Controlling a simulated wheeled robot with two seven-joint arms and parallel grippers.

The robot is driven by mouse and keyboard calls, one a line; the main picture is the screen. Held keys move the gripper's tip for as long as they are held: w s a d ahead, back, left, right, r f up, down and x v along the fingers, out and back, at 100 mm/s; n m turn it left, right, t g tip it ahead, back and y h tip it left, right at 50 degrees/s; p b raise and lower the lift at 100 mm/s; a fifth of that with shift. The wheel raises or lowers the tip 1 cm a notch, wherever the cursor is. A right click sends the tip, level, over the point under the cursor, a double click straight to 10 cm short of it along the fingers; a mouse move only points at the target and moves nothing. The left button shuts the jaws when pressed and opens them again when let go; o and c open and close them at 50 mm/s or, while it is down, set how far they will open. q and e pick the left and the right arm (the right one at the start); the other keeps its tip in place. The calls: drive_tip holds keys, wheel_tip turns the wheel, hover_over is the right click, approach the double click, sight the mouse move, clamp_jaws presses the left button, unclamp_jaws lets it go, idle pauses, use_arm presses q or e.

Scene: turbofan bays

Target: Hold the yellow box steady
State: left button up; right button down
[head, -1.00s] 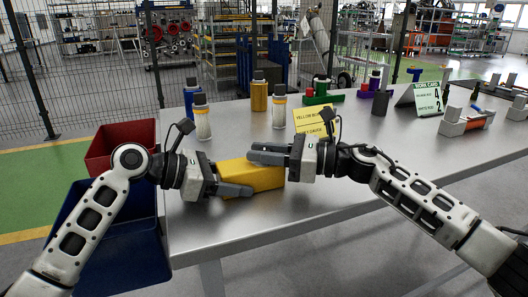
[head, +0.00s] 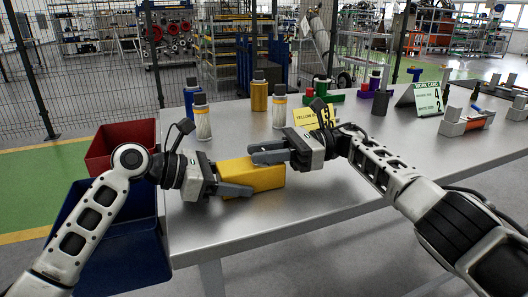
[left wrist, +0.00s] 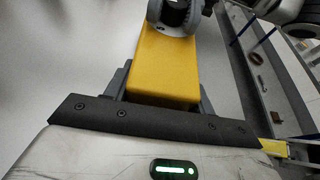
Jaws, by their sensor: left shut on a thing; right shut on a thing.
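The yellow box (head: 262,178) lies near the front of the grey metal table (head: 330,185). My left gripper (head: 235,181) is shut on its left end, and in the left wrist view the box (left wrist: 165,70) runs away from between the fingers. My right gripper (head: 262,153) is at the box's far right upper edge, with its fingers lying over the top and shut. The exact contact of the right fingers is partly hidden. In the left wrist view a rounded grey part covers the far end of the box.
Behind the box stand white bottles (head: 202,120), a yellow bottle (head: 259,95) and a yellow card (head: 306,117). A green work card (head: 428,101) and a grey fixture (head: 467,122) stand to the right. A red bin (head: 113,145) and a blue bin (head: 130,255) are at the left.

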idle(0.3)
drive_tip(key=c, duration=1.3)
unclamp_jaws()
drive_tip(key=shift+o, duration=0.2)
wheel_tip(320, 180, up, 10)
